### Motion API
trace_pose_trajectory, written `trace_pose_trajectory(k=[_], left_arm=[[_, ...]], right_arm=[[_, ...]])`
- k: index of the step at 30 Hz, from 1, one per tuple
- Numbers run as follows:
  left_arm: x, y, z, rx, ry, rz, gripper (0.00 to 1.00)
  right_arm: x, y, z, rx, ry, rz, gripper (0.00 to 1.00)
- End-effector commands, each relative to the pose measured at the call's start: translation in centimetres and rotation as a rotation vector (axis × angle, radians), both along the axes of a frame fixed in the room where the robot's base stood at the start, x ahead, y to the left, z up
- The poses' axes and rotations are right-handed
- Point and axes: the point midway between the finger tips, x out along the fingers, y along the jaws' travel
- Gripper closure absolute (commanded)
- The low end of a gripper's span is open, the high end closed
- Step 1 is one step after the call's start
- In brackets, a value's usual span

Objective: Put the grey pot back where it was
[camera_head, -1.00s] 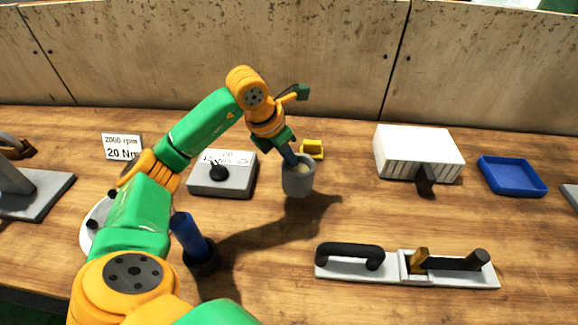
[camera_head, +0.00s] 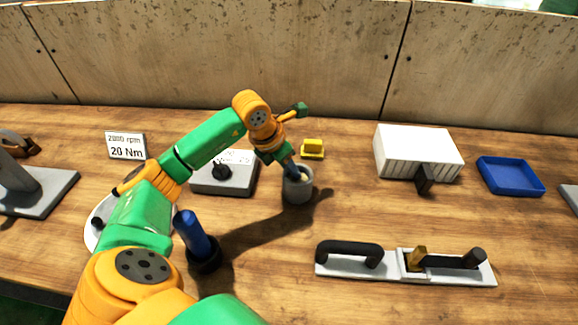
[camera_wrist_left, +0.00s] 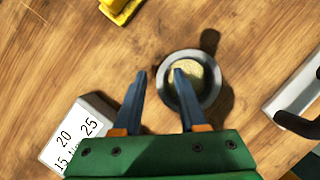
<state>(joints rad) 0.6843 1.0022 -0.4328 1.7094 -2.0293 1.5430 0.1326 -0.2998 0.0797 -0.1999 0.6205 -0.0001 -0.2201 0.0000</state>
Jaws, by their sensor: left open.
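The grey pot (camera_head: 298,188) stands upright on the wooden bench, right of the grey dial box, with a pale content inside. It also shows from above in the left wrist view (camera_wrist_left: 208,98). My left gripper (camera_head: 290,168) is at the pot's rim and is open. In the left wrist view its two fingers (camera_wrist_left: 158,80) are apart: one reaches over the pot's mouth, the other is outside its left side. Whether a finger touches the wall cannot be told. My right gripper is not in view.
A yellow block (camera_head: 312,150) sits just behind the pot. The dial box (camera_head: 238,184) is at its left, and a blue-handled tool (camera_head: 192,235) stands in front left. A white box (camera_head: 418,150), a blue tray (camera_head: 512,175) and a handled fixture (camera_head: 385,277) lie to the right.

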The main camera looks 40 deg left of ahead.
Motion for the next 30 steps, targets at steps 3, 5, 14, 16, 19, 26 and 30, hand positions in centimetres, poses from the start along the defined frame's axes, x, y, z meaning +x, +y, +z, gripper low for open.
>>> trace_pose_trajectory(k=[3, 5, 14, 16, 19, 26, 30], left_arm=[[-0.3, 0.1, 1.2, 0.001, -0.004, 0.0, 0.59], [-0.8, 0.3, 2.5, 0.003, -0.007, 0.0, 0.59], [-3.7, 1.0, 9.9, 0.001, -0.005, 0.0, 0.59], [-4.1, 1.0, 10.8, 0.0, -0.003, 0.0, 0.59], [-4.5, 1.1, 11.3, 0.001, -0.001, 0.0, 0.59], [-4.5, 1.1, 11.3, 0.0, 0.0, 0.0, 0.59], [-4.5, 1.1, 11.3, 0.0, 0.0, 0.0, 0.59]], right_arm=[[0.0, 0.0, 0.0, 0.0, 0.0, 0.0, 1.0], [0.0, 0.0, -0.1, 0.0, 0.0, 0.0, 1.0], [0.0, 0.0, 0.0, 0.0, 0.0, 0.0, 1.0], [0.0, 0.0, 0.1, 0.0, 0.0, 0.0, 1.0], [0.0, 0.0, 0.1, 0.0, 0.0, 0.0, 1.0], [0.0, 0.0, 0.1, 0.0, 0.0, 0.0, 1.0], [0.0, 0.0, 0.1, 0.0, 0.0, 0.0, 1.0]])
